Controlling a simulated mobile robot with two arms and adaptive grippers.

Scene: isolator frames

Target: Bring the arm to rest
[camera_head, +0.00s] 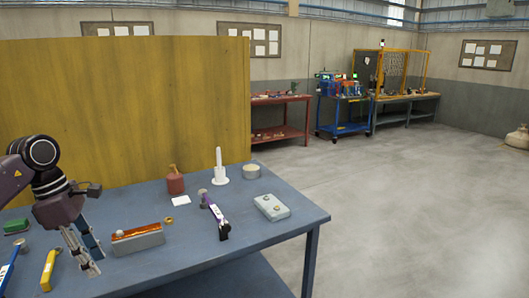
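My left arm (62,185) comes in from the left over the blue table. Its gripper (95,262) points down at the table's left part, just left of a grey block with an orange top (138,240). Its two fingers look apart, with nothing seen between them. My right gripper is not in view.
The blue table (265,232) also holds a yellow tool (48,270), a green item (17,226), a red bottle (175,182), a white upright holder (220,172), a purple tool (216,217) and a light grey box (271,207). A yellow panel (130,105) stands behind. Open floor lies right.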

